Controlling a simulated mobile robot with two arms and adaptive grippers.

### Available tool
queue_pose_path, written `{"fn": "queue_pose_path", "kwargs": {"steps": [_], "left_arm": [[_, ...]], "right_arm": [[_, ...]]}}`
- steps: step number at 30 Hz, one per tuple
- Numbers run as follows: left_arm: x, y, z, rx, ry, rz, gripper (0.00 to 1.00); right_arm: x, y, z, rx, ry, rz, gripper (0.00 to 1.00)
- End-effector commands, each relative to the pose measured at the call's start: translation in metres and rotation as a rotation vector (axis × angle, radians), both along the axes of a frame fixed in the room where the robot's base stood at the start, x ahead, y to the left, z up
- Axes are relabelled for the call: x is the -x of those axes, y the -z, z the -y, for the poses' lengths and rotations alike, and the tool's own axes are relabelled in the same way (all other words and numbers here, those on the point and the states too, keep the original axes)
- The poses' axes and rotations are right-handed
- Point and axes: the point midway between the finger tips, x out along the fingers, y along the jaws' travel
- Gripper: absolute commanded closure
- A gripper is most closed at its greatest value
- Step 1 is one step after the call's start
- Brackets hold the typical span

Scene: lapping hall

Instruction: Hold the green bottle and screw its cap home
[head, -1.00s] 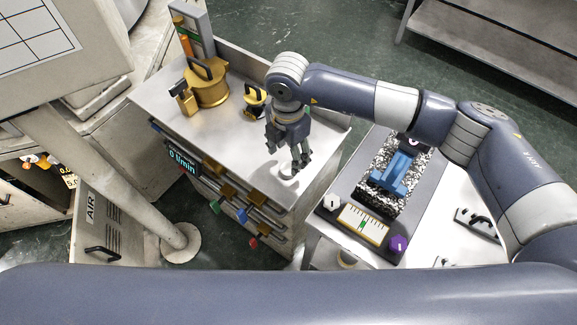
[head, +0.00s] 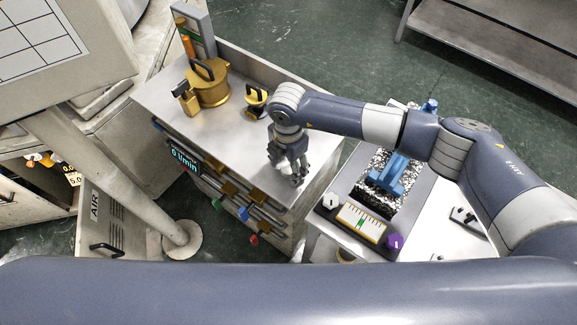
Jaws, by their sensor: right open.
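My right gripper (head: 289,178) points down over the front right part of the metal cabinet top. Its fingers are apart. A small whitish round thing (head: 284,171) shows beside and behind the fingers; the fingers cover much of it, and I cannot tell what it is or whether they touch it. I cannot make out a green bottle or its cap. My left gripper is not in view.
A brass pot (head: 208,88) and a smaller brass piece with a black handle (head: 256,100) stand on the cabinet top (head: 180,125). Coloured valve knobs line its front. On the right, a bench holds a blue tool (head: 392,176) on a speckled bed and a purple knob (head: 394,242).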

Motion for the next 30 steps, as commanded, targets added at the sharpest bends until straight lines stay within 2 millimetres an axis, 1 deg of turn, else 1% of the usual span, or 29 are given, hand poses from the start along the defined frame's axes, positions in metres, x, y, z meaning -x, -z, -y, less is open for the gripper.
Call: {"fn": "queue_pose_path", "kwargs": {"steps": [5,9,11,23,26,30], "left_arm": [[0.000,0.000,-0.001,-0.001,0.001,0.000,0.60],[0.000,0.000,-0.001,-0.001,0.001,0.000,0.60],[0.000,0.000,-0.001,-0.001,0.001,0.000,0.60],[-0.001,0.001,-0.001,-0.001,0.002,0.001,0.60],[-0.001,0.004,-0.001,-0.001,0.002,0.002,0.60],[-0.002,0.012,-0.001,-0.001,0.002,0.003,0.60]], "right_arm": [[0.000,0.000,0.000,0.000,-0.001,0.000,0.42],[0.000,0.000,0.000,0.000,-0.001,0.000,0.68],[0.000,0.000,0.000,0.000,-0.001,0.000,0.78],[0.000,-0.002,0.000,0.000,-0.001,0.000,0.78],[0.000,-0.006,0.000,-0.001,-0.001,0.001,0.78],[-0.001,-0.022,-0.001,-0.003,-0.003,0.004,0.78]]}}
